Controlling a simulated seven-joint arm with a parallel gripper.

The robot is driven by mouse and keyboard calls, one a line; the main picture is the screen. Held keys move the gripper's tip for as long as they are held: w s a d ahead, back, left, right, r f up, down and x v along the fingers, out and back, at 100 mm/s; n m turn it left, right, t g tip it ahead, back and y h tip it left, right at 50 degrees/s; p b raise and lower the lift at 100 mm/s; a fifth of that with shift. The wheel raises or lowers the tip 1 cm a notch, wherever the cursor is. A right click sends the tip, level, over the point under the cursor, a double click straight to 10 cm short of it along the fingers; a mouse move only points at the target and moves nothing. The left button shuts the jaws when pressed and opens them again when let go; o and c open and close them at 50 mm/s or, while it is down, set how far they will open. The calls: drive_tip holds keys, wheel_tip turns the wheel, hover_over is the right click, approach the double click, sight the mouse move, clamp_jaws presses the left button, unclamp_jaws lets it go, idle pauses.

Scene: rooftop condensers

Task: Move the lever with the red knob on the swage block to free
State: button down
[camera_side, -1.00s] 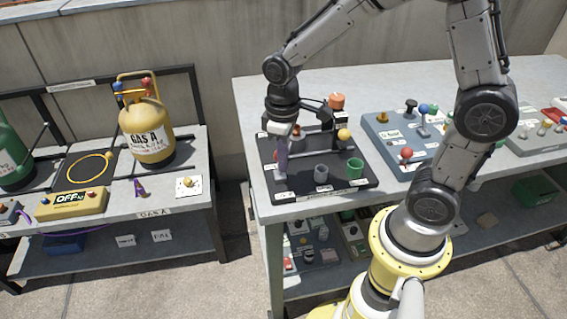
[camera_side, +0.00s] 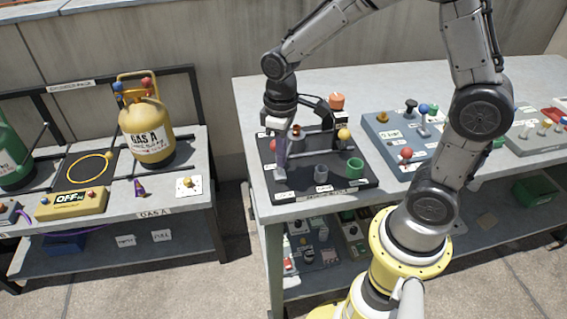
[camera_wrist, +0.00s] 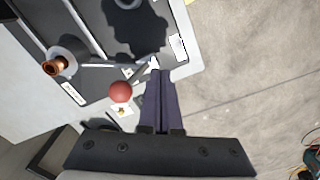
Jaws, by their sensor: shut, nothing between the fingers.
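The swage block (camera_side: 330,188) is a dark plate on the near left of the grey bench, carrying sockets and levers. The red knob (camera_side: 274,146) shows at the plate's left side, just left of my gripper (camera_side: 283,172). In the wrist view the red knob (camera_wrist: 121,92) is a ball beside the fingers, with a thin rod near it running toward a white tip. My gripper (camera_wrist: 159,75) is shut and empty, its fingers right of the knob and seemingly apart from it. Part of the lever is hard to make out.
A yellow knob (camera_side: 344,134), a grey cup (camera_side: 321,174) and a green cup (camera_side: 355,168) stand on the same plate. A copper tube end (camera_wrist: 55,66) sticks up left of the knob. A blue-grey panel (camera_side: 395,145) with knobs stands to the right.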

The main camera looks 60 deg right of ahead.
drive_tip(key=shift+s+a, duration=0.1)
drive_tip(key=shift+s, duration=0.05)
drive_tip(key=shift+s+a, duration=0.25)
drive_tip(key=shift+a, duration=0.05)
wheel_tip(320, 180, up, 7)
idle(0.8)
drive_tip(key=shift+r, duration=0.1)
